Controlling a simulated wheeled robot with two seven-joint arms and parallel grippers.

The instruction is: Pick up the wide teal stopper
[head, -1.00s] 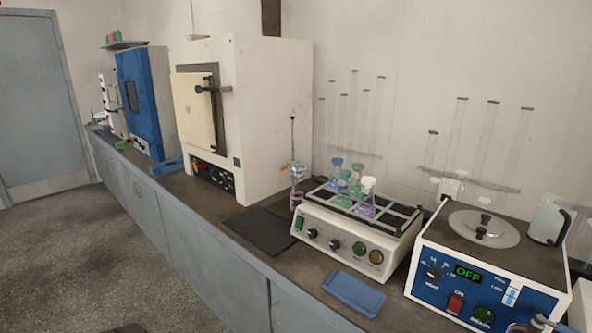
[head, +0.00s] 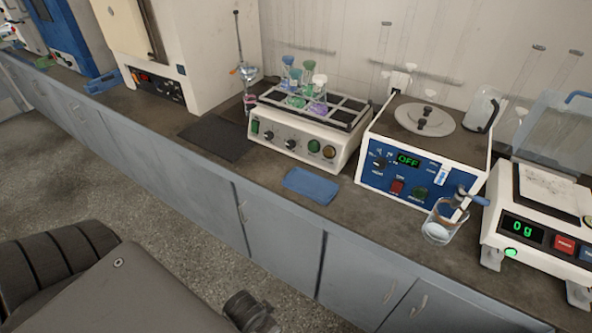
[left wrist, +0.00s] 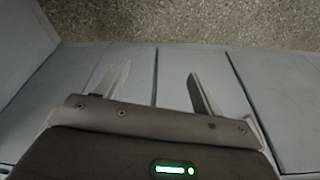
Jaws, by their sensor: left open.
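Several stoppered flasks stand on the shaker platform (head: 345,113) in the head view. A blue-green stopper (head: 309,65) tops one flask at the back, with a bluer stopper (head: 288,60) to its left and a white one (head: 320,79) in front. At this size I cannot tell for sure which is the wide teal stopper. My left gripper (left wrist: 159,70) is open and empty in the left wrist view, pointing down over the cabinet fronts and floor, with no stopper between its fingers. My right gripper is not in view.
Right are a blue-fronted device (head: 408,182) reading OFF, a beaker (head: 440,228) holding tools, and a balance (head: 530,235). The counter's front edge runs between my arm and the shaker.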

